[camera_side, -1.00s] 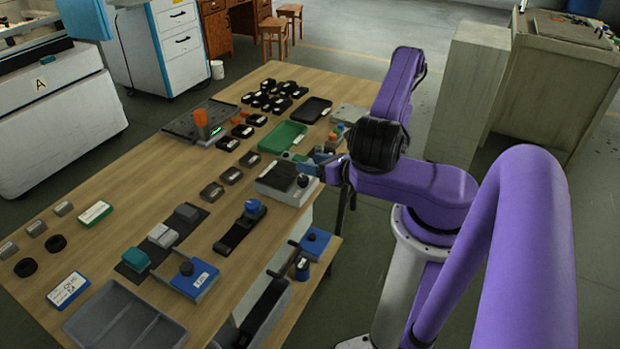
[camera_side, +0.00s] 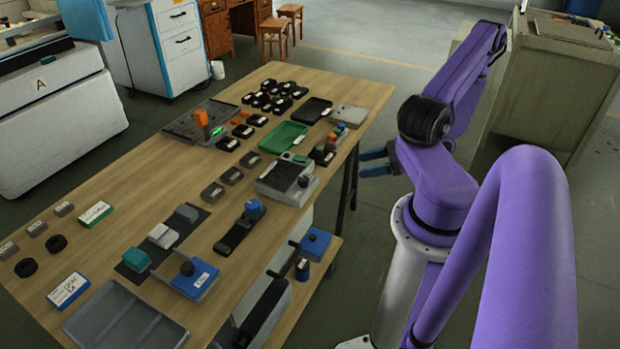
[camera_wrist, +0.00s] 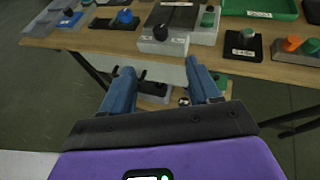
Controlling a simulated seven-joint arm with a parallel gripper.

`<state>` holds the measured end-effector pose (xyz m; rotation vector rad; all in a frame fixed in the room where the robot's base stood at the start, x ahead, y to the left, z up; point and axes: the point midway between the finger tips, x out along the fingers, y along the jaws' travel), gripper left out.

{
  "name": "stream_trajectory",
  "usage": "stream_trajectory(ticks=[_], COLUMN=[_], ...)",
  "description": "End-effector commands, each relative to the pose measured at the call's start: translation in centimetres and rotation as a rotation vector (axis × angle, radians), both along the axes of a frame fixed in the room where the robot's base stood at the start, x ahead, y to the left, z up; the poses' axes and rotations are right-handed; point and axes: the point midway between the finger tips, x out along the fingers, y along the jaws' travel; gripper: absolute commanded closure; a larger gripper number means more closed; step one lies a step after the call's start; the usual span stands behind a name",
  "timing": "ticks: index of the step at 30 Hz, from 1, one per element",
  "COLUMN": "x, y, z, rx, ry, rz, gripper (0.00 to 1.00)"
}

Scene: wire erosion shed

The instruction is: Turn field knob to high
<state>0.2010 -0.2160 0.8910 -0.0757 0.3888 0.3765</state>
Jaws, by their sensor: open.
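No label is legible enough to tell which knob is the field knob. A grey box (camera_side: 275,190) at the table's right edge carries a dark knob (camera_side: 303,181); in the wrist view a black knob (camera_wrist: 160,32) stands at the near edge. A blue knob (camera_side: 253,206) stands on a black strip, and shows in the wrist view (camera_wrist: 125,17). A blue-topped box (camera_side: 203,281) at the front has a dark blue knob (camera_side: 187,268). My gripper (camera_side: 364,163) has blue fingers, is open and empty, and hangs off the table's right side, apart from every knob. It also shows in the wrist view (camera_wrist: 160,68).
The wooden table (camera_side: 205,170) holds a green tray (camera_side: 282,137), several black blocks, and a grey divided tray (camera_side: 125,318) in front. A lower shelf (camera_side: 318,262) juts out below the right edge.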

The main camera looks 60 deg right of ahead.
Motion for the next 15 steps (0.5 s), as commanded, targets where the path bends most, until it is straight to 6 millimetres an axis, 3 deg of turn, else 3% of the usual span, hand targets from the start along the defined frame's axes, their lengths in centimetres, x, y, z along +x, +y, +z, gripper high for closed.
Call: stream_trajectory(ticks=[5, 15], x=[1.6, 7.0], y=[0.7, 3.0], z=[-0.7, -3.1], rx=[0.004, 0.003], ry=[-0.002, -0.001], rz=[0.004, 0.006], gripper=[0.39, 0.39])
